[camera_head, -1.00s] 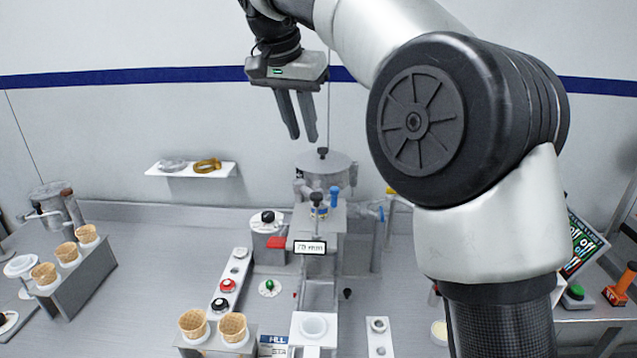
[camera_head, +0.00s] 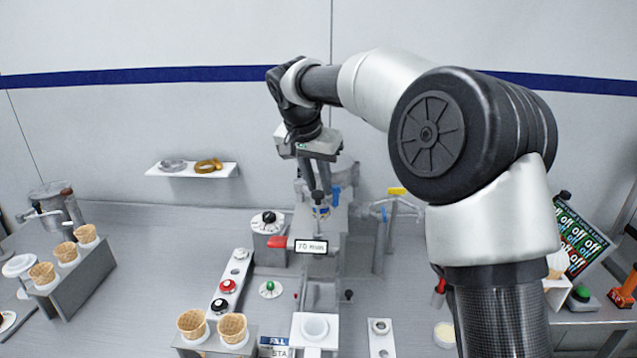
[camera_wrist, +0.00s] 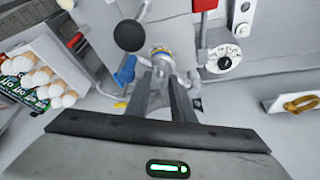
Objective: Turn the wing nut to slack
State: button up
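My gripper (camera_head: 320,187) points down over the machine (camera_head: 320,290) in the middle of the bench, close above its upper part. In the wrist view my gripper's two dark fingers (camera_wrist: 163,80) stand apart, with a gap between them. A small round fitting with blue and yellow bands (camera_wrist: 160,52) lies just beyond the fingertips; it also shows in the head view (camera_head: 321,212). I cannot make out the wing nut's shape for certain; the fingers hide part of this spot. I cannot tell whether the fingertips touch anything.
A black ball knob (camera_wrist: 129,35) and a blue handle (camera_wrist: 125,71) stand close beside the fingers. A wall shelf (camera_head: 192,171) holds rings. Cones (camera_head: 233,326) stand in front.

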jog(key=shift+c, duration=0.2)
grip_shut()
